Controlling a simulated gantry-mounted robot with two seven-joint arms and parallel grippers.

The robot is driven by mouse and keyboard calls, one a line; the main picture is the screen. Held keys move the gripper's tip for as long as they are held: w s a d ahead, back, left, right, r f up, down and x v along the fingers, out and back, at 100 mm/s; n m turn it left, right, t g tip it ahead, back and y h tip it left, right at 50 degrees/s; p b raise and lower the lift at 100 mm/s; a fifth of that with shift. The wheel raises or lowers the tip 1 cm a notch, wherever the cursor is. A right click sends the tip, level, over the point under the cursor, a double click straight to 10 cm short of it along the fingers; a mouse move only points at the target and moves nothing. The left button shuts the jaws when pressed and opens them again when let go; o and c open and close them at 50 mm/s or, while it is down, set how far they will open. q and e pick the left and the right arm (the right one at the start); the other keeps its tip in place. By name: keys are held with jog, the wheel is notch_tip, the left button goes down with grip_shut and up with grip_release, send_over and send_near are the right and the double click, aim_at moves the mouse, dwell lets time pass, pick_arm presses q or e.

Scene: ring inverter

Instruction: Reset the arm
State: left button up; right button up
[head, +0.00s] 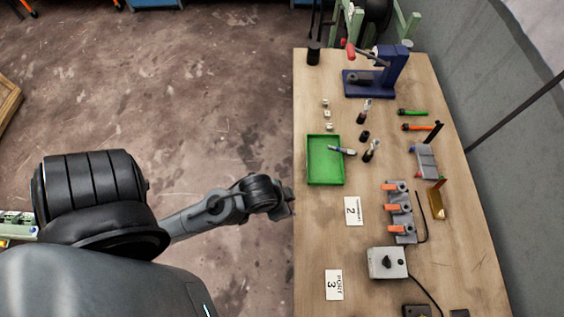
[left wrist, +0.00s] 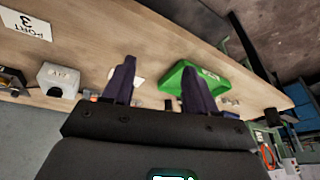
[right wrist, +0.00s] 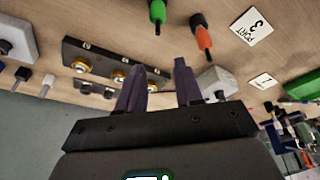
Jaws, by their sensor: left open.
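My left arm (head: 225,207) reaches from the left to the left edge of the workbench (head: 312,268) in the head view. Its gripper itself is hard to make out there. In the left wrist view my left gripper (left wrist: 158,64) is open and nothing is between its fingers; the green tray (left wrist: 225,75) lies beyond them. My right gripper (right wrist: 160,64) shows only in the right wrist view. Its fingers are apart and empty, with a grey box (right wrist: 215,82) beyond the right finger. A blue press (head: 385,75) with a red-ended handle stands at the bench's far end.
The green tray also shows in the head view (head: 325,181) near the bench's left edge. Small tools, a block with orange clamps (head: 400,212) and a switch box (head: 386,262) stand along the bench. Paper labels lie along its left side. The floor left of the bench is mostly clear.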

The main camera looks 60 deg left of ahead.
pick_arm(q)
jog(key=shift+s+d+r, duration=0.25)
jog(key=shift+s+d, duration=0.1)
jog(key=shift+s, duration=0.3)
notch_tip(320, 180, up, 18)
jog(key=p, duration=1.8)
jog(key=shift+f, duration=0.15)
jog(key=shift+c, duration=1.3)
